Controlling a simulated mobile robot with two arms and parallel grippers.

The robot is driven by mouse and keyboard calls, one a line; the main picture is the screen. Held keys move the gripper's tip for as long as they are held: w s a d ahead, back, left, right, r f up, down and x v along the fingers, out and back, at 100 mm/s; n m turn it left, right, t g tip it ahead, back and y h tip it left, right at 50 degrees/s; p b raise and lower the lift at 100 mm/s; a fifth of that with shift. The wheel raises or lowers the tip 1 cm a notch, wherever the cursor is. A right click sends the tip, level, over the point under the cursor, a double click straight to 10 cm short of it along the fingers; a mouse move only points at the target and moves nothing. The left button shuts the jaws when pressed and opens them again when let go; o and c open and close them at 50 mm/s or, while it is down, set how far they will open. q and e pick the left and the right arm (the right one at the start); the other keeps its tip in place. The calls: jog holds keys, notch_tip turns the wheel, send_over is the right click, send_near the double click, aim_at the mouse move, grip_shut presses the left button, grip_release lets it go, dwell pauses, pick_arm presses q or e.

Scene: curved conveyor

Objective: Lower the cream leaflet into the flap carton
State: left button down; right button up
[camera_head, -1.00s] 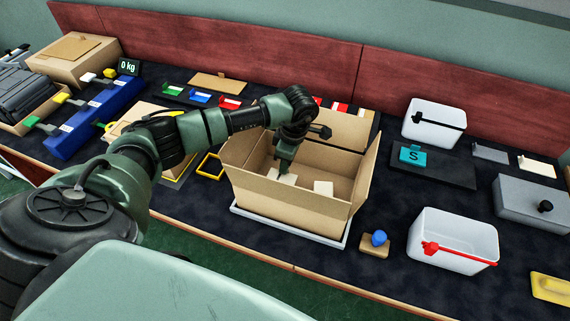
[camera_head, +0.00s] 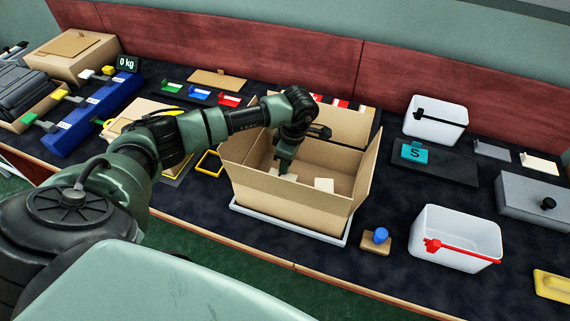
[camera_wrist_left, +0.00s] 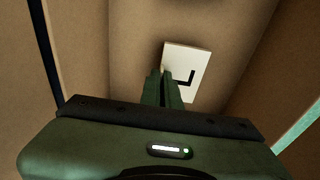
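The flap carton (camera_head: 290,207) stands open in the middle of the table, its flaps raised. My left gripper (camera_head: 283,168) reaches down inside it. A cream piece, which I take for the cream leaflet (camera_head: 289,177), is at its fingertips, low in the carton. In the left wrist view the gripper's fingers (camera_wrist_left: 163,78) are close together, with a thin pale edge between the tips. A second cream piece (camera_head: 323,185) lies to the right inside the carton. A pale card with a black mark (camera_wrist_left: 190,62) shows just beyond the fingers. My right gripper is not in view.
The carton sits on a pale grey plate (camera_head: 335,240). To the right are a white bin with a red bar (camera_head: 455,235), a blue-knobbed stamp (camera_head: 377,242) and a grey box (camera_head: 530,202). A dark tray with a teal S block (camera_head: 413,153) lies behind.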

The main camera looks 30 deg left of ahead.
pick_arm(q)
jog(key=shift+f+b, duration=0.9)
jog(key=shift+f, duration=0.2)
dwell(0.3)
jog(key=c, duration=1.6)
grip_release()
